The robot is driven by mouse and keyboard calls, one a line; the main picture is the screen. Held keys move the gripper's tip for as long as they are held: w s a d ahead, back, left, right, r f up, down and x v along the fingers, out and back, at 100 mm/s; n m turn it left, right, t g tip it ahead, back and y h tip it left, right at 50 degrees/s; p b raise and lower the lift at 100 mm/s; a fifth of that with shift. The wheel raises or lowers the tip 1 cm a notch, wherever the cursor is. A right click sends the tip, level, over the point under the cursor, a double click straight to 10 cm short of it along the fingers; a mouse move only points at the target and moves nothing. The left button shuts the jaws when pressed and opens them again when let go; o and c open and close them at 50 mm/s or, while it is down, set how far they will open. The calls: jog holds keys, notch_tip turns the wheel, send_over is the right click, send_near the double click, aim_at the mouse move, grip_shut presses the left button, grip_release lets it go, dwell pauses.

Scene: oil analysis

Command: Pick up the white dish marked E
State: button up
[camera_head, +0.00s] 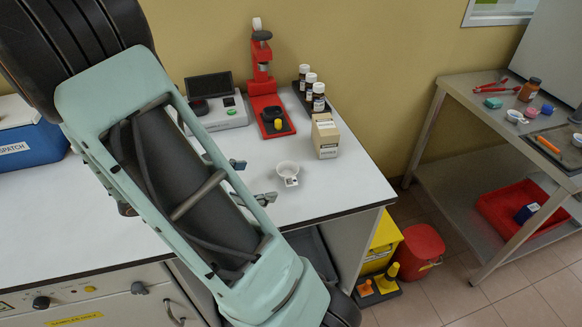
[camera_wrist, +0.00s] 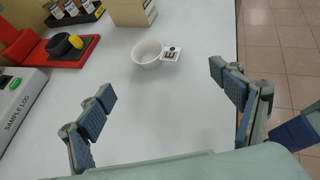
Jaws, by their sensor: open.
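The white dish marked E (camera_wrist: 147,54) is a small round bowl with a square tab that bears a dark E and a dot. It stands upright on the white bench top, and it also shows in the head view (camera_head: 288,169). My gripper (camera_wrist: 158,87) is open and empty in the wrist view, its two blue-padded fingers spread wide. The dish lies beyond the fingertips, roughly midway between them and not touched. In the head view the fingers (camera_head: 252,180) show to the left of the dish, partly hidden behind my arm.
A cardboard box (camera_head: 325,137) and dark-capped bottles (camera_head: 318,97) stand behind the dish. A red press (camera_head: 265,85) and a sample-log device (camera_head: 215,108) stand to the left. The bench's right edge is near. Bench around the dish is clear. A steel table (camera_head: 455,92) stands at right.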

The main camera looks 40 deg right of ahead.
aim_at(286, 178)
jog(key=x, duration=0.5)
jog(key=shift+s+d+f, duration=0.1)
jog(key=shift+s+d, duration=0.05)
jog(key=x, duration=0.5)
jog(key=shift+w+d, duration=0.35)
jog(key=shift+d, duration=0.1)
jog(key=c, duration=1.2)
